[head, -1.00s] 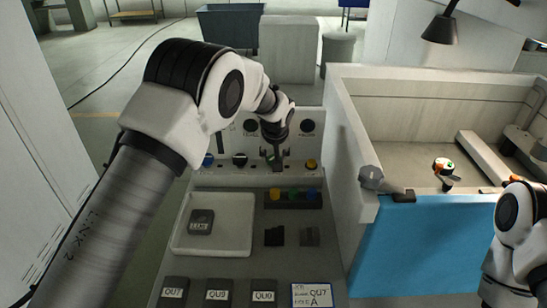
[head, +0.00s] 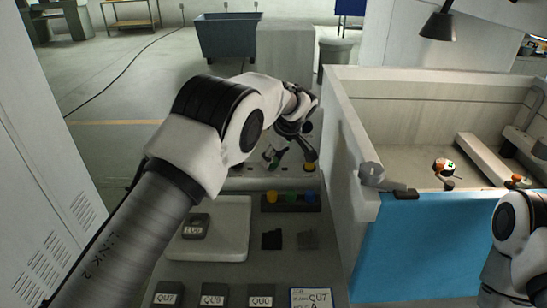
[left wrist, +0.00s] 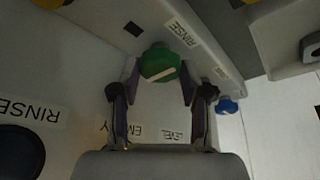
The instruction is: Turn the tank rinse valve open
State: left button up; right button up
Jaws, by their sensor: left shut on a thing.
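The pale line lies at a slight slant. In the head view my left gripper (head: 290,158) is tilted at the panel behind the desk, and my arm hides much of that panel. My right arm shows at the right edge, but its gripper is out of view.
A white tray (head: 238,252) with a dark block stands on the desk, beside several labelled blocks and a row of coloured buttons (head: 291,204). A blue-fronted tank (head: 430,235) stands to the right, with a grey lever (head: 372,174) at its corner.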

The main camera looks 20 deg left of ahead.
pick_arm(q)
jog(key=shift+f, duration=0.15)
dwell(0.3)
jog(key=o, duration=0.9)
jog(key=shift+w+a, duration=0.1)
jog(key=shift+a, duration=0.05)
jog(key=v, duration=1.1)
jog(key=shift+r, duration=0.4)
